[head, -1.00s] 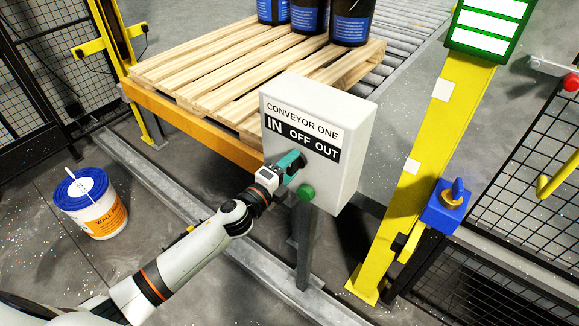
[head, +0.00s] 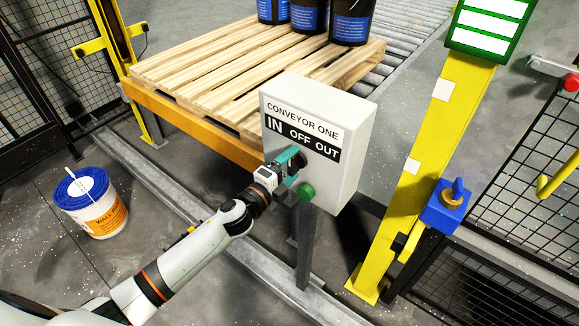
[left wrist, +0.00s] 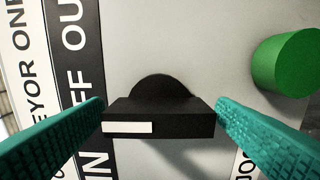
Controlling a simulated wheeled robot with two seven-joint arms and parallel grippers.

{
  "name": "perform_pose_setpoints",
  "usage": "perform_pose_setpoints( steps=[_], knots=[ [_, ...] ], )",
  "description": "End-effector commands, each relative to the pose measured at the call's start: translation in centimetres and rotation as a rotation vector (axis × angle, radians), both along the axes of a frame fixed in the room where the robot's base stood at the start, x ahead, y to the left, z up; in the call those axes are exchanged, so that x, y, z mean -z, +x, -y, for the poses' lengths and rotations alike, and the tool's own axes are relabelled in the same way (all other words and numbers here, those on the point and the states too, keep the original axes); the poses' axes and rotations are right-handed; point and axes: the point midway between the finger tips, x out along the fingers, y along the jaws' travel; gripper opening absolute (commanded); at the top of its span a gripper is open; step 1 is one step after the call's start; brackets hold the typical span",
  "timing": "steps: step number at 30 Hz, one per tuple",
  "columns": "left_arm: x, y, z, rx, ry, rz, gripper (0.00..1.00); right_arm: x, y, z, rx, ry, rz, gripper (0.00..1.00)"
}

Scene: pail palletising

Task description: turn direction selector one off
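The conveyor one box (head: 330,178) is a pale panel marked IN, OFF and OUT. Its direction selector (left wrist: 160,118) is a black bar knob with a white mark on its left half in the left wrist view. The mark's end faces the side with the label strip (left wrist: 85,90), roughly toward OFF. My left gripper (head: 296,164) is at the knob. Its teal fingers, also in the left wrist view (left wrist: 160,110), meet both ends of the bar and appear shut on it. In the head view the gripper partly hides the knob. My right gripper is not in view.
A green button (head: 306,192) sits on the box just beside the gripper. A wooden pallet (head: 215,75) with dark pails (head: 352,22) stands behind. A yellow post (head: 425,150) is to the right, and a white-and-blue pail (head: 92,205) is on the floor at left.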

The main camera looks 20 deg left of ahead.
Motion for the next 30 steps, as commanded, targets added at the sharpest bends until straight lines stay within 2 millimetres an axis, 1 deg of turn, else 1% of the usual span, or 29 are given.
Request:
perform_pose_setpoints(
  steps=[5, 8, 11, 18, 21, 25, 30],
  knots=[
    [0.0, -0.1, -0.1, 0.0, 0.001, 0.0, 0.8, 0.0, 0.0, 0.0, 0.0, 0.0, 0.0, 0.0],
    [0.2, -0.9, -0.4, 0.0, 0.001, -0.001, 0.8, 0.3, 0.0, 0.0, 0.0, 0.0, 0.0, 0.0],
    [0.3, -2.4, -0.9, 0.001, 0.002, -0.002, 0.8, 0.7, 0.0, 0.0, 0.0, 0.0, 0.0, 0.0],
    [0.5, -7.4, -2.7, 0.001, 0.001, -0.004, 0.8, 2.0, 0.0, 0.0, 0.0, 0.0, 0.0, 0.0],
    [0.4, -9.1, -3.3, 0.001, 0.001, -0.003, 0.8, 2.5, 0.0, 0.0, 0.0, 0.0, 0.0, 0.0],
    [0.3, -10.5, -3.8, 0.0, 0.001, -0.002, 0.8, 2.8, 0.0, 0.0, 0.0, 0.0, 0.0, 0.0],
    [0.0, -11.3, -4.1, 0.0, 0.0, 0.0, 0.8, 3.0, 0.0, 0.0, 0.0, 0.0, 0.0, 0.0]
  ],
)
